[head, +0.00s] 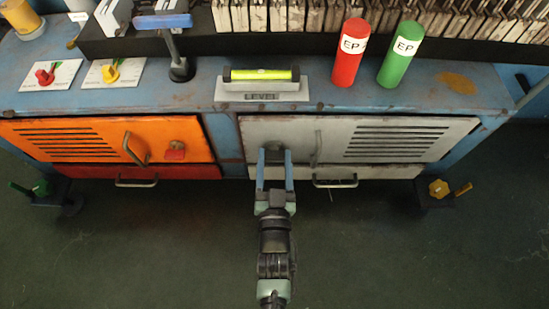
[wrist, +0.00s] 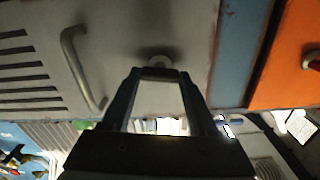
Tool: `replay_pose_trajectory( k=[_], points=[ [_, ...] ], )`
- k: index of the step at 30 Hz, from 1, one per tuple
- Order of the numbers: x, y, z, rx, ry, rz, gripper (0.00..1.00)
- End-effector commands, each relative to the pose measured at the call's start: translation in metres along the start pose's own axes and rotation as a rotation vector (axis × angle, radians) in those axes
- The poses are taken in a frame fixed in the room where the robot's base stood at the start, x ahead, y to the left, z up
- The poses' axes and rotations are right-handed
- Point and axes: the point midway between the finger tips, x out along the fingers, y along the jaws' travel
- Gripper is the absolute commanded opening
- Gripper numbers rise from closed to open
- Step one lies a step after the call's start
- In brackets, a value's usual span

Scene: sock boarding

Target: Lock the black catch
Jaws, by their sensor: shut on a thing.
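The black catch (wrist: 158,53) is on the grey door, seen as a dark round shape at the fingertips in the wrist view. Most of it is hidden by the fingers, so I cannot tell which way it is turned. The grey door (head: 400,140) has slots and a vertical handle (head: 318,148), and it looks closed in the cabinet front. My gripper (head: 275,154) reaches up from below to the door's left part, left of the handle, and is shut on the catch. In the wrist view my gripper (wrist: 160,73) points straight at the door.
An orange door (head: 70,140) with a red catch (head: 175,154) and a handle is to the left. Drawer handles (head: 335,183) stick out below. A level (head: 260,75), a red cylinder (head: 348,55) and a green one (head: 401,55) stand on top. The floor in front is clear.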

Motion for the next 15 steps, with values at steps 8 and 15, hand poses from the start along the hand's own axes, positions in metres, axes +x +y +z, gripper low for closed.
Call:
replay_pose_trajectory(
  k=[8,15],
  points=[
    [-0.0002,-0.0001,-0.0004,-0.023,0.000,0.000,0.04],
    [-0.0003,-0.0005,-0.0002,-0.155,0.000,0.001,0.04]
  ],
)
